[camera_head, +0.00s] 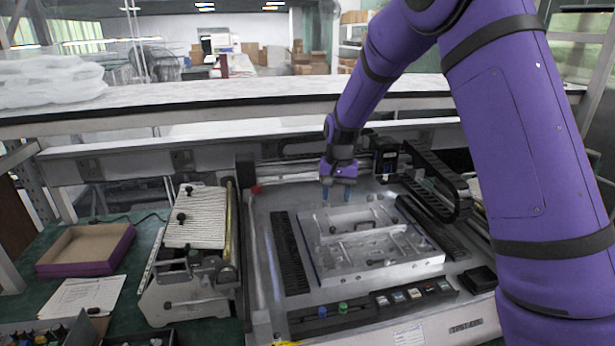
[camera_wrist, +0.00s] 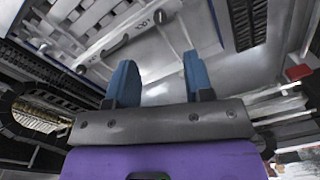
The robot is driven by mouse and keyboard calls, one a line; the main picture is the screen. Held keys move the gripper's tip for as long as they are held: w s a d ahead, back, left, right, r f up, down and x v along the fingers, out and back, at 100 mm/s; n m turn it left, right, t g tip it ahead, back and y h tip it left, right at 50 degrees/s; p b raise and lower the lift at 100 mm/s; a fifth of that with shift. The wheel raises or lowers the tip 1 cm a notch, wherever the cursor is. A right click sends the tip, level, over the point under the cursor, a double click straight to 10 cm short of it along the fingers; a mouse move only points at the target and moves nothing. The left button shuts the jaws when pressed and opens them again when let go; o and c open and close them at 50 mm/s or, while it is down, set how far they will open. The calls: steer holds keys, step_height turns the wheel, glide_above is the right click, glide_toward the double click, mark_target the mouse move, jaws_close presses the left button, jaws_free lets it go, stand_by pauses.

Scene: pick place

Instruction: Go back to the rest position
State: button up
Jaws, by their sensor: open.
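My gripper (camera_head: 337,191) hangs from my purple arm above the back part of a machine's metal plate (camera_head: 372,268). Its two blue fingers point down and stand apart with nothing between them. In the wrist view, the open gripper (camera_wrist: 157,84) shows both blue fingers with bare grey machine surface behind them. The metal plate also shows in the wrist view (camera_wrist: 120,45), beyond the fingers. I cannot tell the exact height of the fingertips above the machine.
A machine rail (camera_head: 288,255) lies left of the plate, and a black cable chain (camera_head: 440,182) stands right of the gripper. A ribbed device (camera_head: 197,218) and an open cardboard box (camera_head: 86,247) stand at left. A long shelf (camera_head: 230,96) runs behind.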

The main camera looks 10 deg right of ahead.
steer(key=s+d+r+n+t, duration=0.1)
steer(key=s+d+r, duration=0.1)
steer(key=s+r, duration=0.65)
steer(key=s+d+r+n+t, duration=0.1)
steer(key=s+d+r, duration=0.1)
steer(key=s+r, duration=0.7)
steer(key=s+d+r+n+t, duration=0.1)
steer(key=s+r, duration=0.1)
steer(key=s, duration=0.8)
steer(key=s+d+r+n+t, duration=0.1)
steer(key=s+r+t, duration=0.1)
steer(key=s, duration=0.8)
steer(key=shift+d+r, duration=0.2)
steer(key=shift+w, duration=0.1)
